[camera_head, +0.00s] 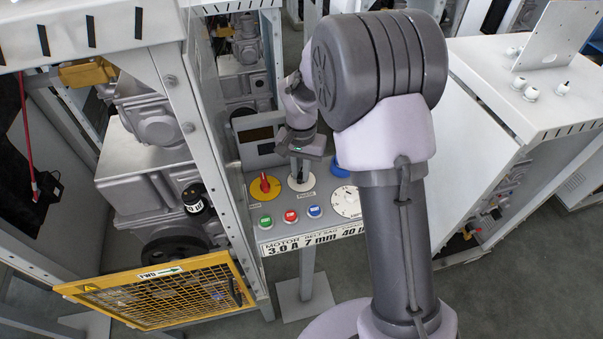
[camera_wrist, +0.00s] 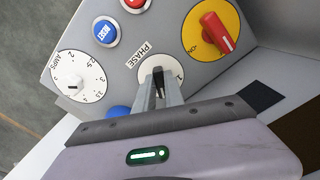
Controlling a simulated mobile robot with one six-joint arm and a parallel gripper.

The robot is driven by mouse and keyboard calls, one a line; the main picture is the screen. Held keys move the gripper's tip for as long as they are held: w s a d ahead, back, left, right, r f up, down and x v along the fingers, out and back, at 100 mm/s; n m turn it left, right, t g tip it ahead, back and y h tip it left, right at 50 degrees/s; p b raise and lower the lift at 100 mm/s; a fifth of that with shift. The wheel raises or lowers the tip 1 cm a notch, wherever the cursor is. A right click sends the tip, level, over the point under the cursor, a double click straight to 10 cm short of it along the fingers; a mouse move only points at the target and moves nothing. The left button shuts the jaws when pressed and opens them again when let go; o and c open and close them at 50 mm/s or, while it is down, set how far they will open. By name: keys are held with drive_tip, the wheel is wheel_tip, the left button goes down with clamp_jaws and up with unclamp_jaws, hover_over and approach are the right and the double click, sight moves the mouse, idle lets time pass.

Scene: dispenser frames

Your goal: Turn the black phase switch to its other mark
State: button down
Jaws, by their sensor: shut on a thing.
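The phase switch's white dial (camera_wrist: 150,67) is beside the PHASE label in the wrist view. It also shows as a white disc (camera_head: 296,185) on the sloped control panel in the head view. My gripper (camera_wrist: 161,84) comes down over this dial, its two fingers shut on the black phase switch (camera_wrist: 159,77). Only a little of the black knob shows between the fingers. One mark is partly seen at the dial's right edge in the wrist view; the knob's exact pointing is hidden. In the head view my gripper (camera_head: 300,170) stands over the same dial.
The red rotary switch on a yellow disc (camera_wrist: 220,32) is close to the right in the wrist view. A yellow mesh guard (camera_head: 170,290) is left of the panel.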

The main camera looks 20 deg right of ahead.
sight(300, 174)
drive_tip(key=shift+m+b, duration=0.4)
drive_tip(key=shift+m, duration=1.1)
drive_tip(key=c, duration=1.4)
unclamp_jaws()
drive_tip(key=shift+c, duration=0.2)
drive_tip(key=shift+r, duration=0.1)
wheel_tip(300, 174, up, 17)
drive_tip(key=p, duration=0.4)
drive_tip(key=shift+r, duration=0.15)
